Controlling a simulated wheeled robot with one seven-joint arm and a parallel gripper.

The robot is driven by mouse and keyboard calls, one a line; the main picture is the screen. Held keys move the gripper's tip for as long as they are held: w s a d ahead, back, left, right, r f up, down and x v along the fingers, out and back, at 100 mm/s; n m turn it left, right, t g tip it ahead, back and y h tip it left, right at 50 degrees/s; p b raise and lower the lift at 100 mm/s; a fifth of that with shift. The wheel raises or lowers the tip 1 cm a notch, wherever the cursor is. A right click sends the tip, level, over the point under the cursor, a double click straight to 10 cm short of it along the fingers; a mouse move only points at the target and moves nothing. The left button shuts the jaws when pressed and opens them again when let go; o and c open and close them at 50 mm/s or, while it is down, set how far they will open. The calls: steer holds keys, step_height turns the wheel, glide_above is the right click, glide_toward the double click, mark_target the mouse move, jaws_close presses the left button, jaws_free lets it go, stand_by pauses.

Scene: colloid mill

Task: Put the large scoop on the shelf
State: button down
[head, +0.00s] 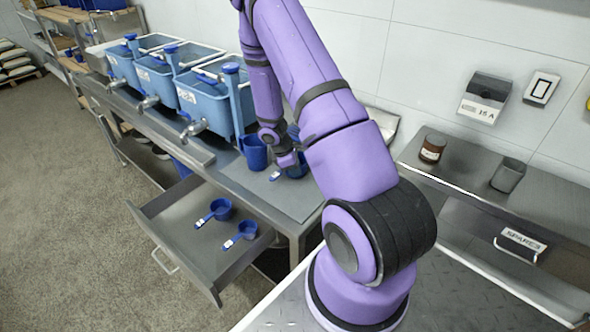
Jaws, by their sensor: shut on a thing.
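A blue scoop (298,171) with a white-labelled handle is on or just above the steel bench top, partly hidden by my arm. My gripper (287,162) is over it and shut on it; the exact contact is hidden. Two more blue scoops with white labels lie in the open drawer, one farther back (221,209) and one nearer the front (247,230). A steel shelf unit (470,178) stands at the right, its lower level labelled SPARES. I cannot tell which shelf the task means.
A blue jug (254,153) stands on the bench left of my gripper. Several blue tanks with taps line the bench's back. The drawer (160,222) juts out over the floor.

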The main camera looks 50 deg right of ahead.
steer(key=shift+f, duration=0.2)
steer(key=c, duration=1.5)
jaws_free()
steer(key=shift+c, duration=0.2)
steer(key=o, duration=0.4)
